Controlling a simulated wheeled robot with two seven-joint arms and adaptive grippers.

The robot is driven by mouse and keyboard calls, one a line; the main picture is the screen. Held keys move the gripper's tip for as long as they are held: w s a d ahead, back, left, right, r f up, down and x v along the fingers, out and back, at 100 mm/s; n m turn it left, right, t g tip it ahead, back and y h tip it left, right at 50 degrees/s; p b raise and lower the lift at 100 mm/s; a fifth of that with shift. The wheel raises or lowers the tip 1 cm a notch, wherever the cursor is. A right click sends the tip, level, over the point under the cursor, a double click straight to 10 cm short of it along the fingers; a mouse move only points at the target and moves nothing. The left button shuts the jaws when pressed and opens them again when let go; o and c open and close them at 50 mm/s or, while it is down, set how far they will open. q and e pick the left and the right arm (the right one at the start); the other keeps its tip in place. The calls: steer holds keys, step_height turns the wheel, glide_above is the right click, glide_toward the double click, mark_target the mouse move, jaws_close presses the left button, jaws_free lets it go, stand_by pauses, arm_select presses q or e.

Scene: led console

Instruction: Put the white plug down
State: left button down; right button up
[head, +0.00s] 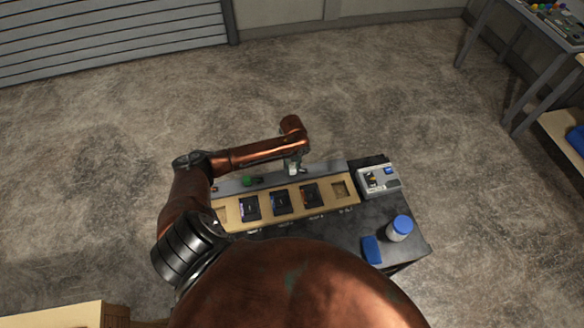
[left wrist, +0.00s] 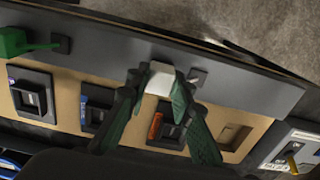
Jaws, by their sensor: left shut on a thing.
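The white plug (left wrist: 160,80) sits between the fingertips of my left gripper (left wrist: 158,82) in the left wrist view. The gripper is shut on it, over the grey back strip (left wrist: 105,42) of the console. Whether the plug touches the strip is unclear. A small dark socket block (left wrist: 196,77) shows just right of the plug. In the head view my left gripper (head: 293,167) is at the console's back edge, and the plug cannot be told apart clearly there. My right gripper is in neither view.
A green plug (head: 250,181) is on the strip to the left. Several black modules (head: 280,203) sit in the tan panel (head: 232,213), with an empty recess (head: 341,190) at right. A grey device (head: 379,181), a blue-lidded jar (head: 400,228) and a blue block (head: 371,249) stand right.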

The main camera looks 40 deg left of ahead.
mark_target(293, 169)
arm_select(q)
steer(key=shift+f, duration=0.15)
steer(key=c, duration=1.7)
jaws_free()
step_height(293, 169, up, 12)
steer(key=shift+r, duration=0.15)
